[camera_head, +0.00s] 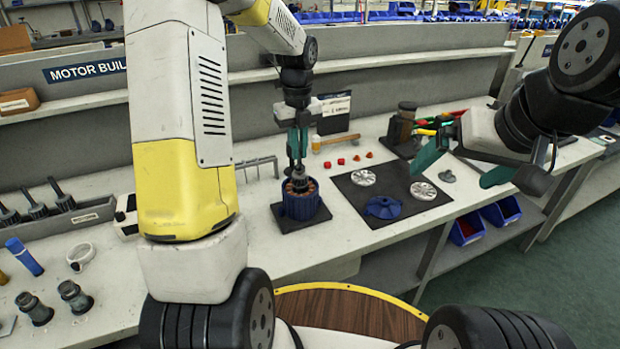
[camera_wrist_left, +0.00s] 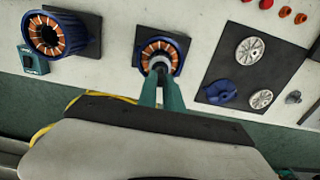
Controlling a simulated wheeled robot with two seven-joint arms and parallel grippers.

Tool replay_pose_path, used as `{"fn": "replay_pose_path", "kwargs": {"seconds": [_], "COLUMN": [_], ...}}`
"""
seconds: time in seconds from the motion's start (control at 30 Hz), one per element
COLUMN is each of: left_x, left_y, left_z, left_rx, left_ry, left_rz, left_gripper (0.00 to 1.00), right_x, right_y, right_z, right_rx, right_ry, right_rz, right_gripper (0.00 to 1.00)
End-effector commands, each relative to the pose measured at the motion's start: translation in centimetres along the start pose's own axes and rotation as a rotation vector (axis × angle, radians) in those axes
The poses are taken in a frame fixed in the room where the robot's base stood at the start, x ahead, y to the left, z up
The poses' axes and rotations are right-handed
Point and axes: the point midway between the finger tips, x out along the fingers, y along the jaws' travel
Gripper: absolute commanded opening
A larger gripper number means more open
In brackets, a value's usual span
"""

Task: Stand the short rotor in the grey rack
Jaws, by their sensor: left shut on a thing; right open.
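My left gripper (camera_head: 298,153) is shut on the shaft of a dark rotor (camera_head: 298,178), over the copper-wound blue stator (camera_head: 300,205). The rotor's lower part sits at or in the stator bore; how deep I cannot tell. The left wrist view shows the closed fingers (camera_wrist_left: 160,84), the grey shaft end (camera_wrist_left: 159,63) and the stator (camera_wrist_left: 177,48) around it. A grey rack (camera_head: 92,216) at the far left holds several dark rotors (camera_head: 38,209) upright; my left arm hides the area to its right. My right gripper (camera_head: 463,168) is open and empty above the bench's right part.
A black mat (camera_head: 345,182) carries silver discs (camera_head: 423,190) and a blue cover (camera_head: 384,207). Red parts (camera_head: 356,158) lie behind it. A second stator (camera_wrist_left: 46,36) stands left of the first in the left wrist view. Dark fittings (camera_head: 75,296) stand at the front left.

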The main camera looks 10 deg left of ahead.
Motion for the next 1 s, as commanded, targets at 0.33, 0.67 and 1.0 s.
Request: {"fn": "replay_pose_path", "kwargs": {"seconds": [0.33,0.67,1.0], "left_x": [-0.8,-2.1,-3.4], "left_y": [-0.1,-0.1,-0.1], "left_z": [0.1,0.1,0.1], "left_rx": [0.0,0.0,0.0], "left_ry": [-0.002,-0.003,-0.003], "left_rz": [-0.002,-0.002,-0.002], "left_gripper": [0.0,0.0,0.0], "right_x": [0.0,0.0,0.0], "right_y": [0.0,0.0,0.0], "right_z": [0.0,0.0,0.0], "right_rx": [0.0,0.0,0.0], "right_ry": [0.0,0.0,0.0], "right_rz": [0.0,0.0,0.0], "right_gripper": [1.0,1.0,1.0]}}
